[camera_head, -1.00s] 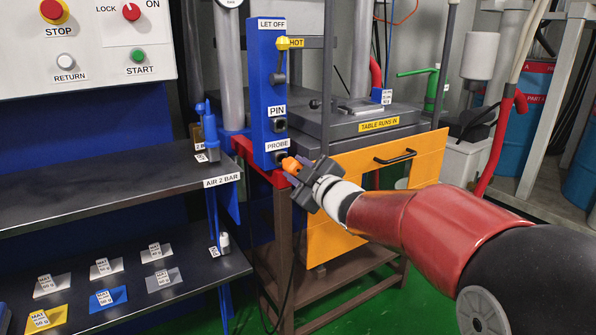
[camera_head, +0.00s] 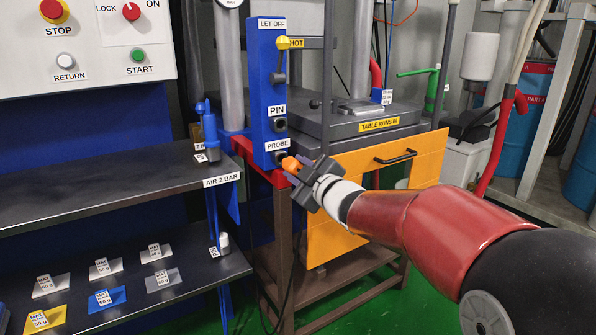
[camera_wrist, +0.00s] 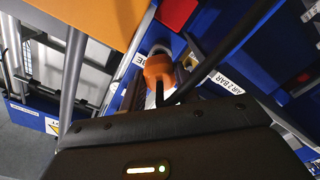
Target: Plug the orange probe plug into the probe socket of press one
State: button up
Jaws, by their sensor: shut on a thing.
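The orange probe plug (camera_head: 291,164) is held between the fingers of my gripper (camera_head: 301,172), which is shut on it. The plug points at the probe socket (camera_head: 281,158), under the PROBE label on the blue panel (camera_head: 260,90). Its tip is at or very near the socket; I cannot tell how deep it sits. In the wrist view the orange plug (camera_wrist: 159,70) shows beyond the dark gripper body, with a grey round part just past it. The PIN socket (camera_head: 279,125) is above, empty. A dark cable hangs below the panel.
The orange door (camera_head: 345,220) with a black handle is right of the panel, close behind my arm. A dark shelf (camera_head: 110,180) stands at left. A blue valve (camera_head: 209,125) stands by the shelf's end. Green floor shows below.

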aim_at(290, 165)
jog(key=shift+x, duration=1.6)
dwell(0.4)
jog(key=o, duration=1.2)
jog(key=shift+b+v, duration=0.5)
jog(key=shift+v, duration=3.4)
